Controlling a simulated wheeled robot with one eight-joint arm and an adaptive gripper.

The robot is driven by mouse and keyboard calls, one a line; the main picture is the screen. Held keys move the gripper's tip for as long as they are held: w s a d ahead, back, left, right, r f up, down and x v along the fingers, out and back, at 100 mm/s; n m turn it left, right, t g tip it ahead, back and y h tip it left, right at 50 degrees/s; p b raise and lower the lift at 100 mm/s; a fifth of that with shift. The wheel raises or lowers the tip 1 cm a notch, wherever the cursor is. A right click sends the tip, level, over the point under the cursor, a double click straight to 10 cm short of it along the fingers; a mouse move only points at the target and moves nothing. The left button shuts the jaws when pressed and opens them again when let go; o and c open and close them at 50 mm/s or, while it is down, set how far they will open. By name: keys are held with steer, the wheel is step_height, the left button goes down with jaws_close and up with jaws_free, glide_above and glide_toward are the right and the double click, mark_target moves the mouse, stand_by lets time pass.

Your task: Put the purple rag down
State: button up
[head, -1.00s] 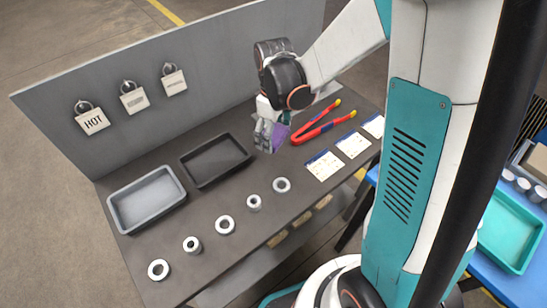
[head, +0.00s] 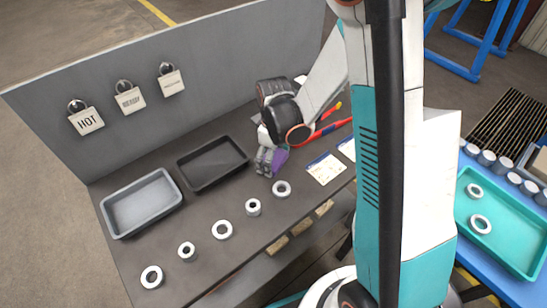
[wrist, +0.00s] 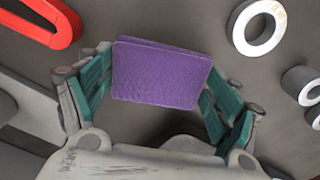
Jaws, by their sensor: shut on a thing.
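The purple rag (wrist: 158,75) is a folded, flat block held between the two fingers of my gripper (wrist: 155,92) in the wrist view. In the head view the rag (head: 281,157) shows as a small purple patch beside my gripper (head: 267,160), low over the dark bench (head: 225,195). My gripper is shut on the rag. I cannot tell whether the rag touches the bench top. My arm and wrist hide part of the bench behind the gripper.
A grey tray (head: 112,217) and a black tray (head: 186,176) stand left of my gripper. Several metal rings, one of them here (head: 282,188), lie along the front. Red-handled tongs (head: 327,130) and white cards (head: 325,168) lie to the right.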

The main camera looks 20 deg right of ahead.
steer(key=shift+f, duration=0.1)
steer(key=shift+f, duration=0.15)
steer(key=o, duration=1)
steer(key=shift+o, duration=0.2)
steer(key=shift+r, duration=0.25)
step_height(320, 180, up, 12)
steer(key=p, duration=0.4)
steer(key=s+r+m+t, duration=0.7)
steer(key=s+r+m, duration=0.1)
steer(key=s+r, duration=0.7)
steer(key=shift+r, duration=0.35)
